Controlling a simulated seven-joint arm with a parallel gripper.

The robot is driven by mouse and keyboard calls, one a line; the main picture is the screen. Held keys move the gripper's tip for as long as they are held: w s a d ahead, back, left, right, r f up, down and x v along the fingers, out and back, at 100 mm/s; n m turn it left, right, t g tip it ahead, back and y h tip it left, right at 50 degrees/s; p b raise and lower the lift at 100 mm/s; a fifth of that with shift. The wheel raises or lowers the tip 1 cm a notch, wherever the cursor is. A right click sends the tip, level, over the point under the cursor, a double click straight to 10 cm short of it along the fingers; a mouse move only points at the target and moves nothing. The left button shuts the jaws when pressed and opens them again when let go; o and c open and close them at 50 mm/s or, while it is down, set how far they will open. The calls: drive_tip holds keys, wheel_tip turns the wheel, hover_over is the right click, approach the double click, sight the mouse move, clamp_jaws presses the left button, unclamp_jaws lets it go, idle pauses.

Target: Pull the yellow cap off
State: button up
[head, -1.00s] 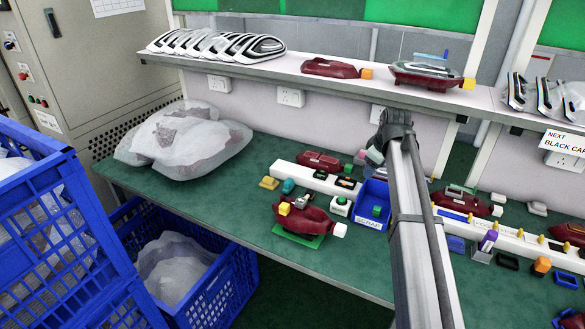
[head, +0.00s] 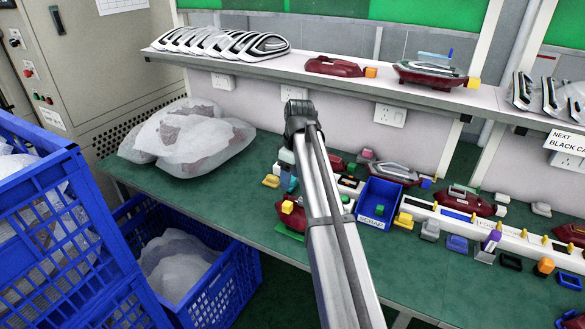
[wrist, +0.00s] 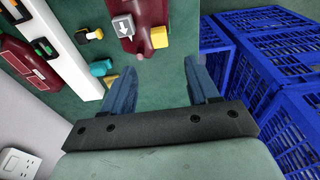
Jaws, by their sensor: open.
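A dark red lamp sits on a green mat (head: 291,236) at the bench's front. A yellow cap (head: 287,207) is on its left end in the head view; my arm hides the lamp's right part. In the wrist view the lamp (wrist: 149,14) is at the top, cut off by the edge, with the yellow cap (wrist: 159,38) on its near end and a grey block with a white arrow (wrist: 122,25) beside it. My gripper (wrist: 162,75) is open and empty, its two blue fingers pointing towards the cap, apart from it. In the head view the fingers are hard to make out.
A blue bin (head: 379,201) stands right of my arm. A teal piece (wrist: 101,68) and a loose yellow piece (wrist: 108,81) lie left of my fingers in the wrist view. Blue crates (head: 190,260) stand before the bench; a white bag (head: 190,138) lies at its left.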

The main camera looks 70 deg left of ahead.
sight(287, 204)
drive_tip(key=f, duration=0.7)
drive_tip(key=s+a+f, duration=0.1)
drive_tip(key=f, duration=0.2)
drive_tip(key=shift+f, duration=0.25)
clamp_jaws()
idle(0.6)
